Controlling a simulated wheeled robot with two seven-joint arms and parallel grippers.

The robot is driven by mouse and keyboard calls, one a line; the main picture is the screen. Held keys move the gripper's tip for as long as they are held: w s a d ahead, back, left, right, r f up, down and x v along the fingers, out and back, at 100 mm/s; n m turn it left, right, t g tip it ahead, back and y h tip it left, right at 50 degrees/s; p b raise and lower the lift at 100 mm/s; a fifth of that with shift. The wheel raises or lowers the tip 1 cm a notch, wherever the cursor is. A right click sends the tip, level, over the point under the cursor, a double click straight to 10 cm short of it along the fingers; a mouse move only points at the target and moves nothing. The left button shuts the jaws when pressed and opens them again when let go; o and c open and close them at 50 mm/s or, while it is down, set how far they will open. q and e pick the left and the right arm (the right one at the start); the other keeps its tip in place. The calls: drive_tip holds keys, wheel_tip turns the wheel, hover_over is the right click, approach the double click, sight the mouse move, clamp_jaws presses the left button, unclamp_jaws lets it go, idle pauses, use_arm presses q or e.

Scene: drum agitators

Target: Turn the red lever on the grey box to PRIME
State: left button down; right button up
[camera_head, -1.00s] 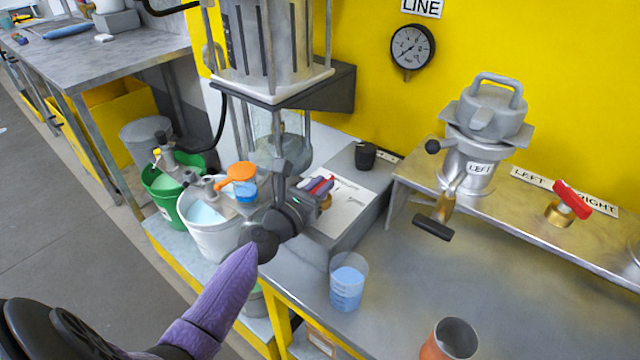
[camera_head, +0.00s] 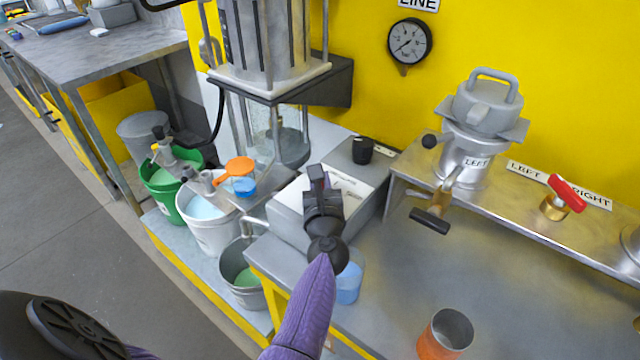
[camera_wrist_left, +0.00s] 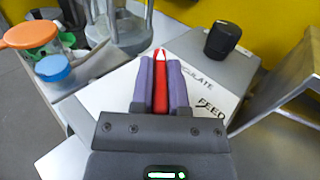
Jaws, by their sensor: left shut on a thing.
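The grey box (camera_head: 286,216) stands below the glass vessel, with a white label plate (camera_wrist_left: 112,98) on top. My left gripper (camera_head: 318,178) is over the box. In the left wrist view its purple fingers are shut around the red lever (camera_wrist_left: 160,92), whose tip points up the picture, toward the vessel's base. The word FEED (camera_wrist_left: 210,107) and a partly covered word ending in "ULATE" (camera_wrist_left: 196,78) show to the right of the lever. PRIME cannot be read in either view. In the head view the gripper hides the lever. My right gripper is not in view.
A black knob (camera_head: 362,150) sits on the box's far part. A clear beaker of blue liquid (camera_head: 349,283) stands close to my wrist. A copper cup (camera_head: 446,334) is at the front. A second red lever on a brass valve (camera_head: 556,207) is at the right.

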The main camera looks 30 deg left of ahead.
use_arm(q)
drive_tip(key=shift+y, duration=0.3)
drive_tip(key=shift+n+g, duration=0.4)
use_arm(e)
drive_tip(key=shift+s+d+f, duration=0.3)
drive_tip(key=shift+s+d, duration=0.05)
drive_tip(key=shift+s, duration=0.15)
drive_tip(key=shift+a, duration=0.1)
